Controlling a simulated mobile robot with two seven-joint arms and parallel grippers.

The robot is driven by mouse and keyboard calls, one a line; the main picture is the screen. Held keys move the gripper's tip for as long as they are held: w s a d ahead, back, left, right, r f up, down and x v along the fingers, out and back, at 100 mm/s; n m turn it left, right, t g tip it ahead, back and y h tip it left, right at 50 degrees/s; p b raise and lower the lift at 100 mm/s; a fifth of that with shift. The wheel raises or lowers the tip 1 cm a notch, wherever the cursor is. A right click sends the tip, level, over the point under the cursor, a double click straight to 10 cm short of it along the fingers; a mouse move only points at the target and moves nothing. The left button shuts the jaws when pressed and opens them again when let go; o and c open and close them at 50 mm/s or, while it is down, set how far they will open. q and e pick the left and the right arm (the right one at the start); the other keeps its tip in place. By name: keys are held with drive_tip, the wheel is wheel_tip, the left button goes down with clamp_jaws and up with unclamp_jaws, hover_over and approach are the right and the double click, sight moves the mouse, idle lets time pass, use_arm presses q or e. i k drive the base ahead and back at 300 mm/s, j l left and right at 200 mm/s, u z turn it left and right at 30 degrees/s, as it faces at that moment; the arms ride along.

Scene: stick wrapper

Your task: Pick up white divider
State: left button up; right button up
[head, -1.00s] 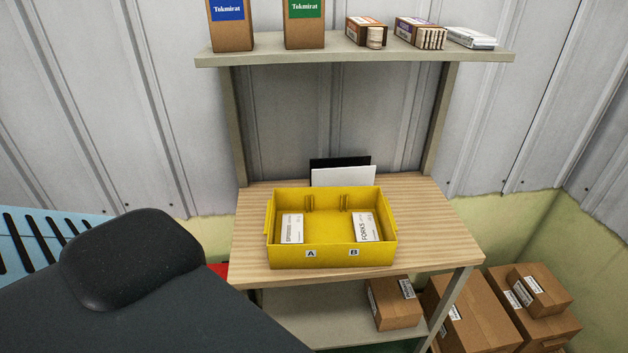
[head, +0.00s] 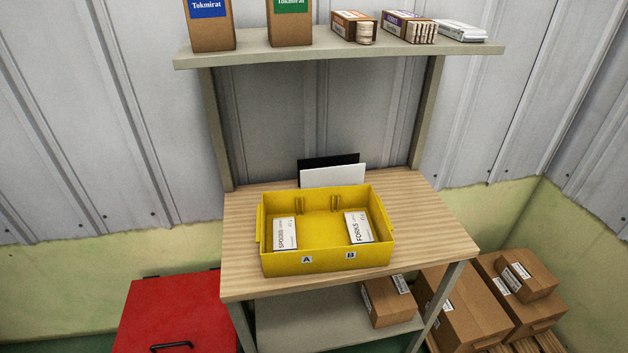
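The white divider (head: 333,176) stands upright at the back of the wooden table, behind the yellow bin. A black divider (head: 328,161) stands just behind it, with only its upper part showing. The yellow bin (head: 327,262) has a front wall marked A and B. A spoons packet (head: 285,233) lies in its left side and a forks packet (head: 358,227) in its right side. The bin hides part of the space in front of the white divider. Neither of my grippers is in the head view.
The wooden table (head: 240,283) has free room left and right of the bin. A shelf (head: 335,56) with boxes spans above the table's back. A red cabinet (head: 180,312) stands at lower left. Cardboard boxes (head: 455,305) stand at lower right.

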sight(333, 181)
drive_tip(key=z, duration=0.45)
drive_tip(key=j+z, duration=0.35)
drive_tip(key=k+j+z, duration=0.1)
drive_tip(key=z, duration=0.25)
drive_tip(key=k+j+z, duration=0.15)
drive_tip(key=z, duration=0.2)
drive_tip(key=k+j+z, duration=0.45)
drive_tip(key=k, duration=0.25)
drive_tip(key=k+j, duration=0.55)
drive_tip(key=k, duration=0.1)
